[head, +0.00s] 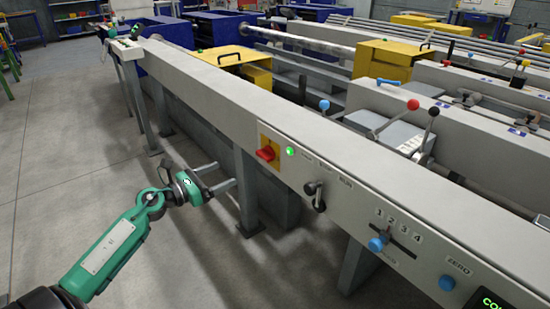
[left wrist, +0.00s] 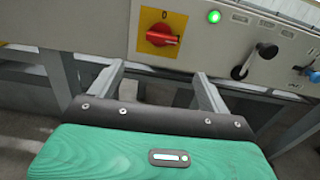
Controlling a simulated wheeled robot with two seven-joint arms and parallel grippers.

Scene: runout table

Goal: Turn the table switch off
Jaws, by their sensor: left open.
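The table switch is a red rotary knob (head: 266,153) on a yellow plate (head: 269,142), set in the front face of the long grey runout table (head: 335,178). In the left wrist view the red knob (left wrist: 161,36) shows above the fingers, its handle lying roughly sideways, with a 0 mark on the plate above it. A green lamp (head: 290,152) beside it is lit. My left gripper (head: 226,176) is open and empty, left of and a little below the knob, apart from it. In the left wrist view its two fingers (left wrist: 158,72) stand apart below the knob. My right gripper is not in view.
Right of the switch on the panel are a black lever (head: 315,195), a blue-knobbed slider (head: 378,243) numbered 1 to 4, and a blue ZERO button (head: 447,283). Table legs (head: 246,190) stand below. The floor (head: 70,150) at left is clear.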

